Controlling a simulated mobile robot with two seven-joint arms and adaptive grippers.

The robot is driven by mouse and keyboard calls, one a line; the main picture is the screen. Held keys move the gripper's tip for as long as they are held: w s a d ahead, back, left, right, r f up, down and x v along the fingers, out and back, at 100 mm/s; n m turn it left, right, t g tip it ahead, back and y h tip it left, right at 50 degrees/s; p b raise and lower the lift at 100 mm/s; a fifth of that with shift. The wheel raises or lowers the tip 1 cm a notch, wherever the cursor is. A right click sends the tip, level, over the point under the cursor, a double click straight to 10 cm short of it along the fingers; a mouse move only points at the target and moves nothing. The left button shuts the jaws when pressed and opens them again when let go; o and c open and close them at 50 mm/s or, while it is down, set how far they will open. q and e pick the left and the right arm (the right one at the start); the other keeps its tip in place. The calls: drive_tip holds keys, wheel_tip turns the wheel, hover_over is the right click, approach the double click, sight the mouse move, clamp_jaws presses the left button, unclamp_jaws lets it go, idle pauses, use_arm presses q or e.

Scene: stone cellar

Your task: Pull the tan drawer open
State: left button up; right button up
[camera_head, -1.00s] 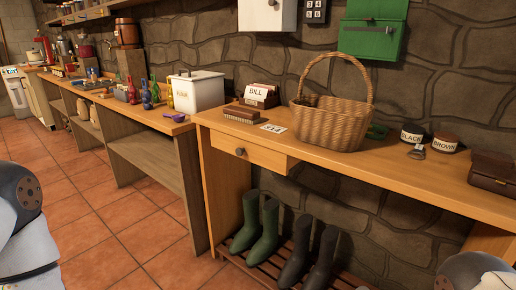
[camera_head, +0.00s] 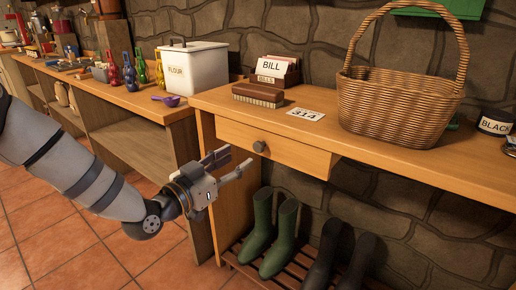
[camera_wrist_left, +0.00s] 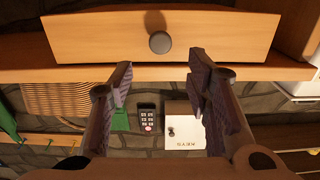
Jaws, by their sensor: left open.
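The tan drawer (camera_head: 290,154) sits under the top of the wooden bench, its front shut, with a dark round knob (camera_head: 259,146). My left gripper (camera_head: 240,163) is open and empty, a little in front of and below the knob in the head view. In the left wrist view the drawer front (camera_wrist_left: 220,38) fills the top. The knob (camera_wrist_left: 160,42) there lies just beyond the gap between the open fingers (camera_wrist_left: 160,76), touching neither. My right gripper is not in view.
A brush (camera_head: 258,95), card box (camera_head: 278,72), number card (camera_head: 306,114) and wicker basket (camera_head: 400,105) stand on the bench top (camera_head: 345,140). Green boots (camera_head: 270,235) and dark boots (camera_head: 340,258) stand on a slatted rack below. A white flour bin (camera_head: 195,72) stands on the neighbouring bench.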

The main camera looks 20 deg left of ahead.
sight(257, 147)
use_arm(q)
drive_tip(key=b+x, duration=0.1)
drive_tip(key=x, duration=0.7)
drive_tip(key=shift+w+f, duration=0.2)
drive_tip(key=shift+w, duration=0.05)
clamp_jaws()
